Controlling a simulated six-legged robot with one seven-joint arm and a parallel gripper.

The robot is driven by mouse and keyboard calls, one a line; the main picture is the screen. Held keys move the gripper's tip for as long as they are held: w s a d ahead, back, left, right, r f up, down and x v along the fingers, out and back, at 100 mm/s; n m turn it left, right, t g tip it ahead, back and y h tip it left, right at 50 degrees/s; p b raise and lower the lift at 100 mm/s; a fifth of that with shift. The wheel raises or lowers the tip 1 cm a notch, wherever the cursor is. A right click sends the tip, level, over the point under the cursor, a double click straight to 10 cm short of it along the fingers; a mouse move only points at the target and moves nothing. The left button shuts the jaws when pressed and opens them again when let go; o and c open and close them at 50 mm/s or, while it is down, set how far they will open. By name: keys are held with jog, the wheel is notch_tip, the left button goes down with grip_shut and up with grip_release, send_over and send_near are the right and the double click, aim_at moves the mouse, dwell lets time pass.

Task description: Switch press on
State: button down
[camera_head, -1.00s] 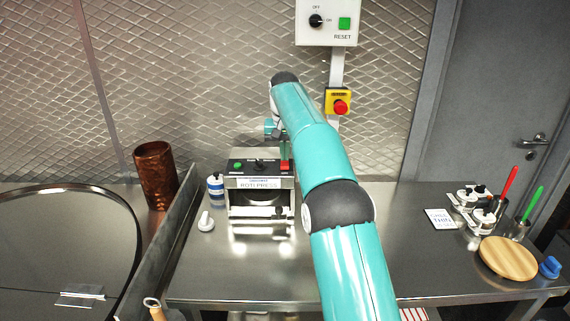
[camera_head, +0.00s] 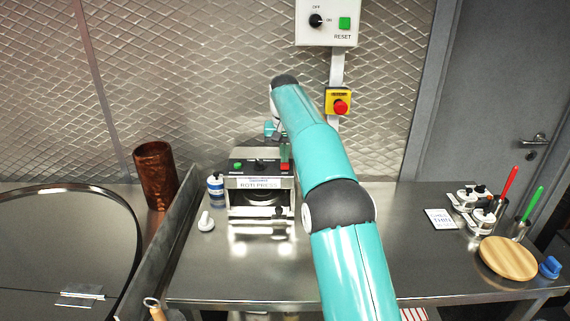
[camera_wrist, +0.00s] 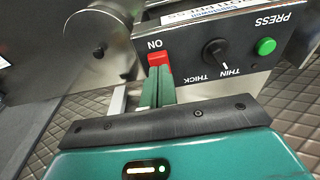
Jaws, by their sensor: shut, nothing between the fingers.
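The roti press (camera_head: 258,205) stands on the steel counter against the wall. In the wrist view its dark top panel (camera_wrist: 190,50) carries a red switch (camera_wrist: 158,58) marked ON, a black THIN/THICK knob (camera_wrist: 215,52) and a green PRESS button (camera_wrist: 265,46). My gripper (camera_wrist: 158,74) is shut and empty. Its green fingertips are right at the red switch and seem to touch it, covering its lower part. In the head view the gripper is at the panel's right end, partly hidden by my arm.
A grey box (camera_head: 327,22) with an OFF/ON knob and RESET button hangs on the wall above a red emergency stop (camera_head: 341,106). A copper cup (camera_head: 154,175) and blue-white bottle (camera_head: 215,188) stand left of the press. A wooden board (camera_head: 508,257) lies far right.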

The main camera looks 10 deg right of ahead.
jog(key=shift+f, duration=0.6)
dwell(0.3)
jog(key=shift+s+r, duration=0.25)
jog(key=shift+r, duration=0.1)
jog(key=s+r+n+t, duration=0.1)
jog(key=s+r, duration=0.4)
jog(key=s, duration=0.5)
jog(key=s+r+t, duration=0.1)
jog(key=s+r, duration=0.4)
jog(key=s, duration=0.6)
jog(key=s+f+t, duration=0.1)
jog(key=s+f, duration=0.4)
jog(key=s, duration=0.7)
jog(key=s+f+n, duration=0.1)
jog(key=s+f, duration=0.4)
jog(key=s, duration=0.7)
jog(key=shift+s+f+t, duration=0.2)
jog(key=shift+f+t, duration=0.15)
jog(key=shift+t, duration=0.05)
